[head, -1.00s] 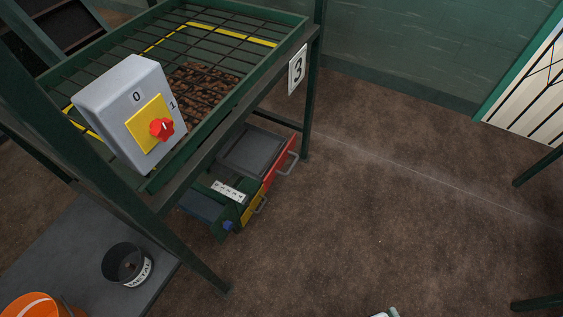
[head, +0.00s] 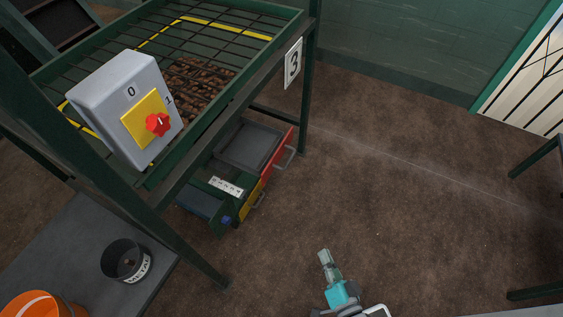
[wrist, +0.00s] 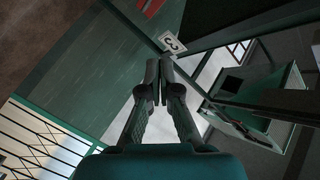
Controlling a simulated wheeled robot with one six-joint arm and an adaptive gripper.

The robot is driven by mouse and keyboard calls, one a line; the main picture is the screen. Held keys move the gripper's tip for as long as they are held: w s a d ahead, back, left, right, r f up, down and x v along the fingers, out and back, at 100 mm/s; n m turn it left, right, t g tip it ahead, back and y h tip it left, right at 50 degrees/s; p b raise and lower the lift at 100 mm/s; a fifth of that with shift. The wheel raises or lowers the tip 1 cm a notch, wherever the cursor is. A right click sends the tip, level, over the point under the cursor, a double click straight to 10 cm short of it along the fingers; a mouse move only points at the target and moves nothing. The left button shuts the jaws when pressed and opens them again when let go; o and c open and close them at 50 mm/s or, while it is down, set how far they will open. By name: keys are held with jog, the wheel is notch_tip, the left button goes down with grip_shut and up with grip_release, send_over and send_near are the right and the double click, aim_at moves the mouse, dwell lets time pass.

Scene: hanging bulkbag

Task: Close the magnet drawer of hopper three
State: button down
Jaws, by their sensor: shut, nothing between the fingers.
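Hopper three, a green frame with a barred top, carries its number plate (head: 293,63) on the right side. Below it is the green drawer housing (head: 226,202) with a small white label strip. A drawer with a red front (head: 279,153) and a grey tray (head: 249,145) stands pulled out, its grey handle facing right. A yellow front (head: 252,200) with a handle sits nearer to me. My gripper (head: 326,257) is right of and nearer than the drawers, apart from them. In the wrist view my gripper (wrist: 159,66) is shut and empty; the number plate (wrist: 172,43) shows beyond it.
A grey switch box (head: 126,107) with a red knob is mounted on the hopper's near side. The hopper's near leg (head: 205,267) stands left of my gripper. A dark metal bin (head: 124,261) and an orange bucket (head: 30,306) are at lower left. Brown floor (head: 400,190) is open on the right.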

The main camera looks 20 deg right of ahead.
jog(key=w+f+m, duration=0.4)
jog(key=w, duration=0.6)
jog(key=m+t, duration=0.2)
jog(key=m, duration=0.3)
send_near(276, 154)
jog(key=w+d, duration=0.3)
jog(key=w, duration=0.1)
jog(key=shift+w+a, duration=1.15)
jog(key=shift+a, duration=0.2)
jog(key=shift+w+a, duration=0.1)
